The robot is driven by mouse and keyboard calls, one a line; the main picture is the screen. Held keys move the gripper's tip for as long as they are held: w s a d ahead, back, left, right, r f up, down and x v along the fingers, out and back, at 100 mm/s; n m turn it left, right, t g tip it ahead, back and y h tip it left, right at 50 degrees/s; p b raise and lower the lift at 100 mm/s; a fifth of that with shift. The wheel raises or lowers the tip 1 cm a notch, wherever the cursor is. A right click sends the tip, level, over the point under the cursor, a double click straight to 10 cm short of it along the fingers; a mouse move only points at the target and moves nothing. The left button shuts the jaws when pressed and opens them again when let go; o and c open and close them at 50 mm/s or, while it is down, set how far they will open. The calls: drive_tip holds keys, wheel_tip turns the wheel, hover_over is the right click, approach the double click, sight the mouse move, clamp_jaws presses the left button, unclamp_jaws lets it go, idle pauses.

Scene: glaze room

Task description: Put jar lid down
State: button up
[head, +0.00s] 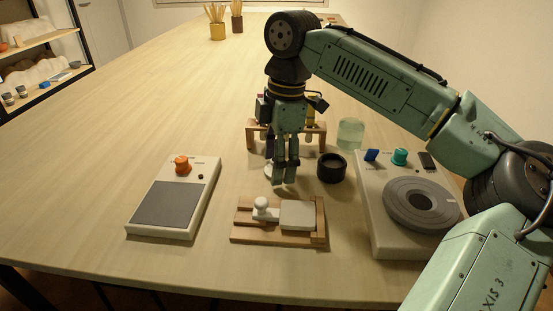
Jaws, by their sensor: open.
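My gripper (284,182) points straight down over the table and is open, low behind the wooden board. A small pale round piece (268,172) shows at the left edge of my fingers, largely hidden by them. It may be the jar lid, but I cannot tell for sure. I cannot see whether it touches the fingers. A clear greenish glass jar (350,133) stands behind and to the right of my gripper. I see no lid on it.
A black cup (332,168) stands close right of my gripper. A wooden board (240,221) with white pieces lies in front. A wooden rack (252,133) stands behind. A grey-topped device (168,204) is left, a wheel device (379,238) right. The far left table is clear.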

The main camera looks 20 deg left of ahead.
wheel_tip(320, 180, up, 12)
drive_tip(key=d, duration=0.1)
drive_tip(key=shift+w, duration=0.4)
drive_tip(key=shift+r, duration=0.1)
